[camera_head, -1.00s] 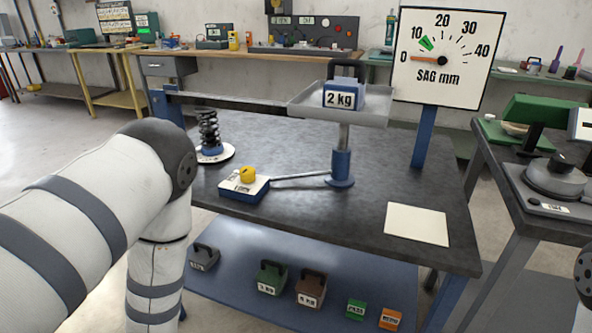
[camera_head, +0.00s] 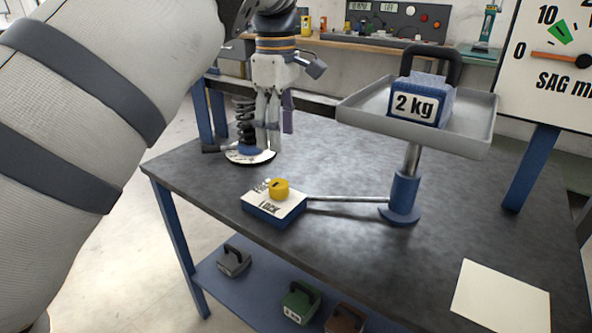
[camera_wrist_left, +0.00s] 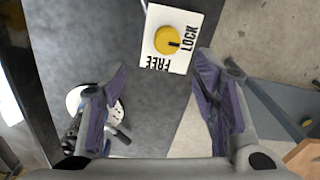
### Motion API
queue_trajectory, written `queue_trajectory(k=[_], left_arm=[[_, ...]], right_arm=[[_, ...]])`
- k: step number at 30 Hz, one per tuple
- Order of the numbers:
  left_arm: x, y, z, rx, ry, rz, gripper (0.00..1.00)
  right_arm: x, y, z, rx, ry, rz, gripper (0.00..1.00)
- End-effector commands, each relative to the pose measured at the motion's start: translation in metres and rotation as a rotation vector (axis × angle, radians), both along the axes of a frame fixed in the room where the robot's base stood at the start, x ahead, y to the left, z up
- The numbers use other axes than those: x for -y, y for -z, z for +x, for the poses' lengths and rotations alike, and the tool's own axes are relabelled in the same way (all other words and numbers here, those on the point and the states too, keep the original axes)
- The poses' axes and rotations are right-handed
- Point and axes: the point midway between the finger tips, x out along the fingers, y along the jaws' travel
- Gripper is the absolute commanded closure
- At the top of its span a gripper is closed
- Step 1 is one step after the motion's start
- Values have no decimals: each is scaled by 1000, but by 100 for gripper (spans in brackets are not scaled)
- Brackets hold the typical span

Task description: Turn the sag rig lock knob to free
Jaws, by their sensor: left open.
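The yellow lock knob (camera_head: 278,189) sits on a small white-topped blue box (camera_head: 268,212) on the dark bench. It also shows in the left wrist view (camera_wrist_left: 167,40), where its black mark points toward the word LOCK; FREE is on the adjoining edge. My left gripper (camera_head: 270,135) hangs above the bench behind the box, in front of the coil spring (camera_head: 243,115). In the wrist view my left gripper (camera_wrist_left: 162,62) is open and empty, its purple-padded fingers apart with the box beyond them. It appears clear of the knob. My right gripper is not in view.
A rod joins the box to a blue post (camera_head: 403,195) carrying a tray (camera_head: 365,112) with a 2 kg weight (camera_head: 418,100). The sag gauge (camera_head: 560,85) stands at right, its orange needle near 0. A blank card (camera_head: 500,297) lies front right. Weights sit on the lower shelf.

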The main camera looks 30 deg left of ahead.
Motion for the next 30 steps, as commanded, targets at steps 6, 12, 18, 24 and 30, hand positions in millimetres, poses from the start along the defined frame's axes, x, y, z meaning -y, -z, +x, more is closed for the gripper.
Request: queue_trajectory(k=[6,12,18,24,30], left_arm=[[0,48,-2,-7,-1,0,46],[0,95,-2,-5,2,0,46],[0,117,-1,-2,1,1,46],[0,119,-1,-2,2,0,46],[0,119,-1,-2,2,0,77]], right_arm=[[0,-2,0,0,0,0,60],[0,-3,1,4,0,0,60],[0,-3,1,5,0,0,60],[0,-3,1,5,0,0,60],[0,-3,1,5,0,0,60]])
